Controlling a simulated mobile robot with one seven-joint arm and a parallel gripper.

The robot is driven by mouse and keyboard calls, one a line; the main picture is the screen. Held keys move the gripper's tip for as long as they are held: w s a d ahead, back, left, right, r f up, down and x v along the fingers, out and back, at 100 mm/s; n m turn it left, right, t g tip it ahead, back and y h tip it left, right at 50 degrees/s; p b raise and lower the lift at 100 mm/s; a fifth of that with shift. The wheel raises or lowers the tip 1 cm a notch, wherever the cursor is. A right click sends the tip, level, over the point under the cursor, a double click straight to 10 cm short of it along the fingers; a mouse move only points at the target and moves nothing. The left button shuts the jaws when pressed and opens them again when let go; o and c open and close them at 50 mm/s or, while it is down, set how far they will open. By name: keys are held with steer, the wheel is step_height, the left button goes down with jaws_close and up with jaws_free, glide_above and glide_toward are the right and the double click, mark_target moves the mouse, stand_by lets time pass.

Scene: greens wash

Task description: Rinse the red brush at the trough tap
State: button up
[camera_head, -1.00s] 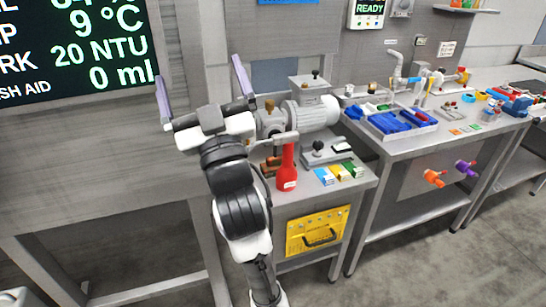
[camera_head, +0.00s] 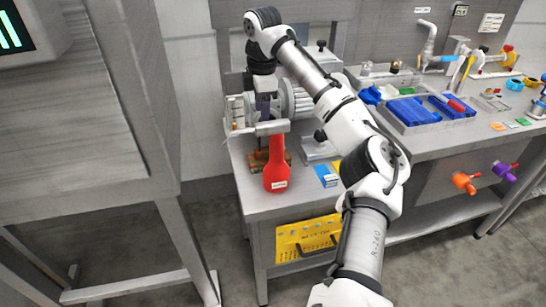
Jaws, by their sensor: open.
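No object is clearly recognisable as the red brush. A red bottle-shaped thing (camera_head: 276,168) with a white label stands upright on the near bench. A small red piece (camera_head: 456,106) lies in the blue-lined tray on the right bench; I cannot tell what it is.
The blue-lined tray (camera_head: 396,122) sits on the right bench. Orange (camera_head: 464,183) and purple (camera_head: 503,171) fittings stick out from that bench's front. A grey motor-like machine (camera_head: 296,100) stands beside my gripper. A yellow panel (camera_head: 306,240) is under the near bench. Bare floor lies in front.

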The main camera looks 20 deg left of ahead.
steer(key=d, duration=0.1)
glide_above(268, 147)
step_height(268, 147, down, 8)
steer(key=shift+r, duration=0.1)
steer(key=shift+d+f+p, duration=0.1)
steer(key=shift+f+p, duration=0.65)
steer(key=shift+f, duration=2)
steer(key=shift+c, duration=0.4)
jaws_close()
